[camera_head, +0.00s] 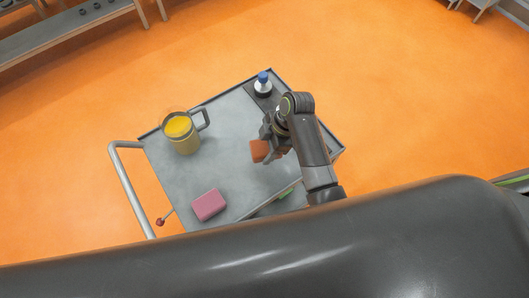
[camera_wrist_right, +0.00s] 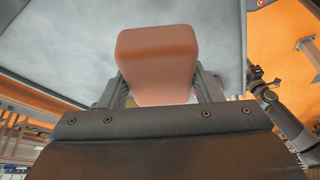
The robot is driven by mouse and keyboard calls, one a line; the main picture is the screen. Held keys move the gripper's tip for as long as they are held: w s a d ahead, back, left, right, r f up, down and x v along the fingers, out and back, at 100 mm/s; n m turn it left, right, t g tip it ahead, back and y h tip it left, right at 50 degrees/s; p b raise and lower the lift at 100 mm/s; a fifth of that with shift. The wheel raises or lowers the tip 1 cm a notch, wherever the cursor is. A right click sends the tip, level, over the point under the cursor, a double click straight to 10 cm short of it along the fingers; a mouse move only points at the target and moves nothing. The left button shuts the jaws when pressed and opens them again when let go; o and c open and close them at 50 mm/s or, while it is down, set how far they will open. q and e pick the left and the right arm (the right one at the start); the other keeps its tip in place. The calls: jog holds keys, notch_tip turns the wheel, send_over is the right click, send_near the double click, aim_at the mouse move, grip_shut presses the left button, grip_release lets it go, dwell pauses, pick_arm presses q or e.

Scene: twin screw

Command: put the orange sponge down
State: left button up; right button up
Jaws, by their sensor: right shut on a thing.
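The orange sponge (camera_head: 259,151) is held in my right gripper (camera_head: 270,143) over the right part of the grey cart top in the head view. In the right wrist view the sponge (camera_wrist_right: 158,58) fills the space between the fingers of my right gripper (camera_wrist_right: 160,88), with the grey surface behind it. The gripper is shut on it. I cannot tell for sure whether the sponge touches the cart top. My left gripper is not in view.
The cart (camera_head: 166,182) also carries a yellow-filled jug (camera_head: 184,137) at the left, a pink sponge (camera_head: 208,205) at the front, and a blue-capped bottle (camera_head: 263,86) at the back corner. The middle of the cart top is clear. A handle (camera_head: 128,185) runs along the left.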

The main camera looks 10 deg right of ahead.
aim_at(262, 165)
jog(key=f, duration=0.1)
jog(key=s+f, duration=0.1)
jog(key=f, duration=0.1)
jog(key=shift+s, duration=0.15)
jog(key=shift+f, duration=0.25)
jog(key=f, duration=0.3)
jog(key=shift+w+f+p, duration=0.15)
jog(key=shift+w+p, duration=0.15)
jog(key=shift+s+f, duration=0.1)
jog(key=shift+f, duration=0.25)
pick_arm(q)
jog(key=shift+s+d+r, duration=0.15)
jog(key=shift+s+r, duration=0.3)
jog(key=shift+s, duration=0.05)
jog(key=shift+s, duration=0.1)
pick_arm(e)
jog(key=shift+f, duration=0.2)
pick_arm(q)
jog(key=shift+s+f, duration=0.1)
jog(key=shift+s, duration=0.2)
pick_arm(e)
jog(key=o, duration=0.9)
jog(key=shift+r, duration=0.1)
